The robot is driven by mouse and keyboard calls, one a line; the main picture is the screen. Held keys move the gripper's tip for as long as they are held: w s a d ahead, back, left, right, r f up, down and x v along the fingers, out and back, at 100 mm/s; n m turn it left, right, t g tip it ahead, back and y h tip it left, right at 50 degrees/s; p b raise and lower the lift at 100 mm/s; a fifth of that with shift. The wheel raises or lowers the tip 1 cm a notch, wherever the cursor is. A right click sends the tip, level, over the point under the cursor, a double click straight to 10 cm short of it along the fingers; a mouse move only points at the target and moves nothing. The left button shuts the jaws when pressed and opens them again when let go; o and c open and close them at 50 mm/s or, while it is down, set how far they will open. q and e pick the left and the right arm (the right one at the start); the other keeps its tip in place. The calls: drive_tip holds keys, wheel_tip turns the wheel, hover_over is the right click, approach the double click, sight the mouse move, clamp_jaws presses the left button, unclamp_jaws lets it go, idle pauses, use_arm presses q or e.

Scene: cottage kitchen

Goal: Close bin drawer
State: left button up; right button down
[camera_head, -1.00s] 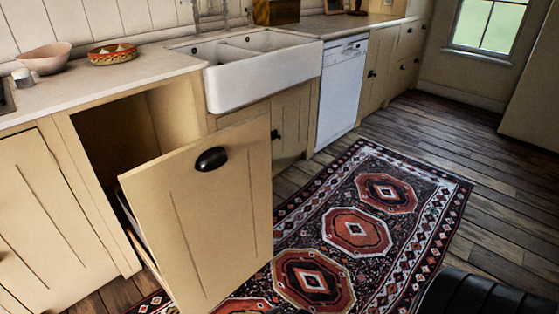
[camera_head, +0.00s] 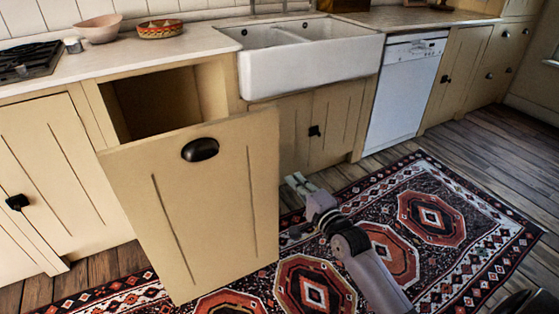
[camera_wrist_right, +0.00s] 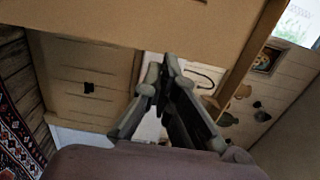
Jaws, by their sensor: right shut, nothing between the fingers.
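The bin drawer (camera_head: 205,240) is pulled out from the cabinet. Its tall cream front has a dark cup handle (camera_head: 200,149) near the top. The dark cabinet opening (camera_head: 160,100) shows behind it. My right gripper (camera_head: 299,182) is to the right of the drawer front, apart from it, over the rug. Its fingers are shut and empty; they also show in the right wrist view (camera_wrist_right: 168,65). In that view a large cream panel crosses the top, beyond the fingers. My left gripper is not in view.
A white sink (camera_head: 310,65) and a white dishwasher (camera_head: 405,92) stand to the right of the drawer. A patterned rug (camera_head: 430,215) covers the floor in front. A bowl (camera_head: 99,29) and a basket (camera_head: 160,28) sit on the counter.

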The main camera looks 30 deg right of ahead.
drive_tip(key=b, duration=0.2)
approach(272, 155)
drive_tip(key=w, duration=0.6)
drive_tip(key=shift+w+a, duration=0.15)
drive_tip(key=shift+w, duration=0.05)
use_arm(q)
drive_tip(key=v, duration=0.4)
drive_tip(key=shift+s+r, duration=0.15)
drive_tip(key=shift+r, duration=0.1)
use_arm(e)
drive_tip(key=shift+w, duration=0.4)
